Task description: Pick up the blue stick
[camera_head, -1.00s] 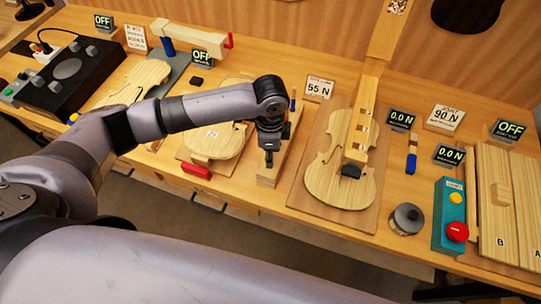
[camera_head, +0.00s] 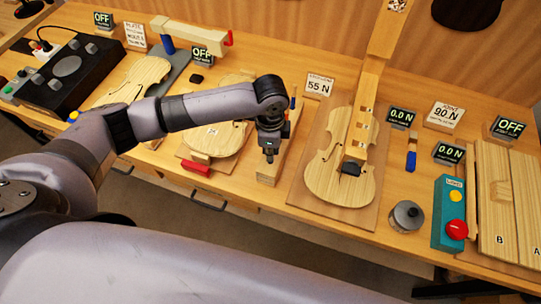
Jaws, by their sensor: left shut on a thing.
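My left gripper (camera_head: 269,154) points down over the front end of a narrow wooden block (camera_head: 268,179). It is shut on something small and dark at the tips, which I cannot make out. A small blue upright piece (camera_head: 293,103) shows just behind the gripper, partly hidden by it. Another blue piece, a short stick with a pale wooden upper part (camera_head: 411,162), stands or lies right of the violin. I cannot tell which is the blue stick. My right gripper is not in view.
A violin body with neck (camera_head: 341,170) lies on a board right of the gripper. A violin plate (camera_head: 222,138) and a red-ended clamp (camera_head: 196,168) lie left. A metal cylinder (camera_head: 407,216) and teal button box (camera_head: 449,212) stand right.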

